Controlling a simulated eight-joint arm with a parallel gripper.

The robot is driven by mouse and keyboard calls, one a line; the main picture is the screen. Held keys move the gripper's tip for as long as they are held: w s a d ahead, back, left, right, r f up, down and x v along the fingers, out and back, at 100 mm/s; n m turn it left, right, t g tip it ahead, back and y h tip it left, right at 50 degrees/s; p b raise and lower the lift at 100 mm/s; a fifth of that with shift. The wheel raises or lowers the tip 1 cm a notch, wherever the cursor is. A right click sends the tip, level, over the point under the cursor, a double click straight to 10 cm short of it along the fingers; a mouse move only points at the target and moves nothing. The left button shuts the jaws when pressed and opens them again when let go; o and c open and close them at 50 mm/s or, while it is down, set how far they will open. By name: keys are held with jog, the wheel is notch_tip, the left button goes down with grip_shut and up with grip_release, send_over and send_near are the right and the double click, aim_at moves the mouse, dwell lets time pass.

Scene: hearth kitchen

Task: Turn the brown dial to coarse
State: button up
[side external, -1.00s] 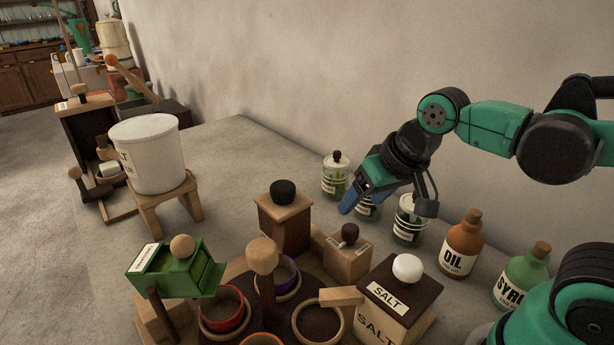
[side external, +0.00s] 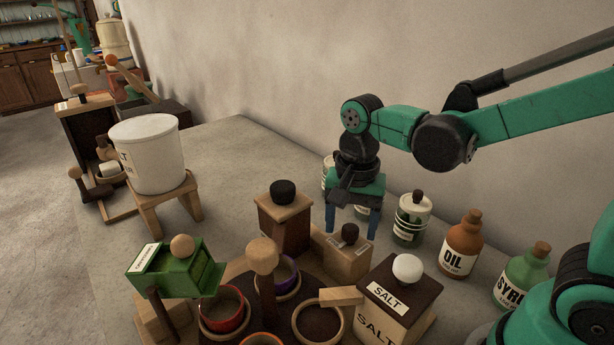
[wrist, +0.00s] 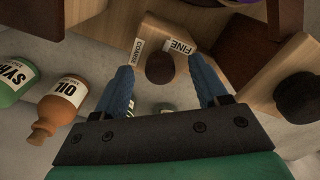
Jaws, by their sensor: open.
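The brown dial (side external: 350,232) sits on top of a light wooden block (side external: 346,262) with small labels. In the wrist view the dial (wrist: 160,68) shows as a dark round knob, with a COARSE label (wrist: 137,58) to its left and a FINE label (wrist: 180,47) to its right. My gripper (side external: 351,232) points down over the block, its blue fingers apart on either side of the dial. In the wrist view the gripper (wrist: 160,76) is open and the dial shows between the fingertips. Contact cannot be told.
A salt box (side external: 396,300) with a white knob stands in front right. A dark box with a black knob (side external: 283,192) stands to the left. Jars, an oil bottle (side external: 461,245) and a syrup bottle (side external: 522,277) line the wall side. A green box (side external: 177,268) stands front left.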

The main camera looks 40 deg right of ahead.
jog(key=shift+f, duration=0.2)
grip_shut()
